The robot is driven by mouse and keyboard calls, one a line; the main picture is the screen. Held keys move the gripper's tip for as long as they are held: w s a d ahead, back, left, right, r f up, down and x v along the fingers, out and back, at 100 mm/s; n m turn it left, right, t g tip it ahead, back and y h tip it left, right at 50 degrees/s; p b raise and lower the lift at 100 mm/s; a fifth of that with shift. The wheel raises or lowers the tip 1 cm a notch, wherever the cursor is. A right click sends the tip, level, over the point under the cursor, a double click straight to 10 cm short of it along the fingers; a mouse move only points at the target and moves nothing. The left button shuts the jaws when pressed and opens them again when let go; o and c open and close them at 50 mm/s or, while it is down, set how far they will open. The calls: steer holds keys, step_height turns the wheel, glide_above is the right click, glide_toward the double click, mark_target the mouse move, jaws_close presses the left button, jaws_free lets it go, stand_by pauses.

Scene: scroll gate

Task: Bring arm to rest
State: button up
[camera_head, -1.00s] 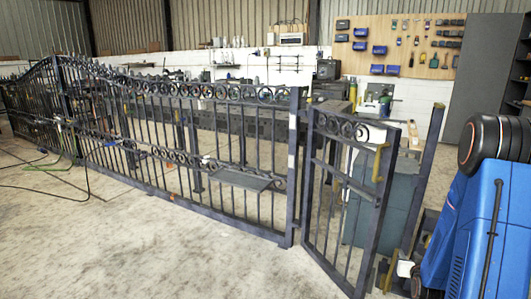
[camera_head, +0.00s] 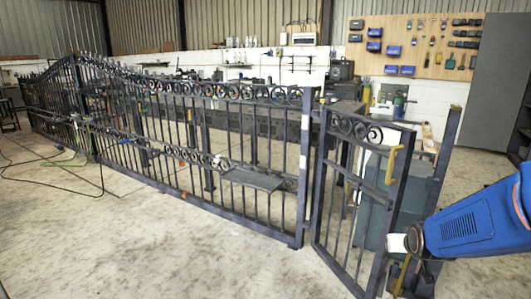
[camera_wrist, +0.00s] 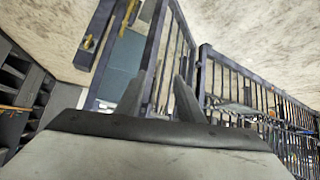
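The dark metal scroll gate (camera_head: 225,150) runs across the head view, with a narrow leaf (camera_head: 362,205) standing ajar at its right end. The leaf has a yellow handle (camera_head: 395,163) on its right upright. My blue arm comes in from the right edge, and my gripper (camera_head: 400,244) is low beside that upright; its fingers are not clear there. In the wrist view, my gripper (camera_wrist: 159,85) has two dark fingers spread apart. Gate bars (camera_wrist: 180,45) show beyond them, and I see nothing held. Whether the fingers touch the gate cannot be told.
A grey-green cabinet (camera_head: 403,200) stands behind the leaf. A dark post (camera_head: 441,160) is to its right. A workbench and tool board (camera_head: 425,40) line the back wall. Cables (camera_head: 60,170) lie at left. The front floor (camera_head: 170,250) is clear.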

steer(key=s+a+r+g, duration=0.1)
steer(key=s+a, duration=0.3)
steer(key=s, duration=0.5)
steer(key=s+a+r+n+g+y, duration=0.1)
steer(key=s+a+r, duration=0.3)
steer(key=s, duration=0.5)
steer(key=s+a+r+n+g+y, duration=0.1)
steer(key=s+a+r+g, duration=0.1)
steer(key=s+a, duration=0.3)
steer(key=s+r, duration=0.1)
steer(key=s, duration=0.3)
steer(key=shift+a, duration=0.2)
stand_by(1.2)
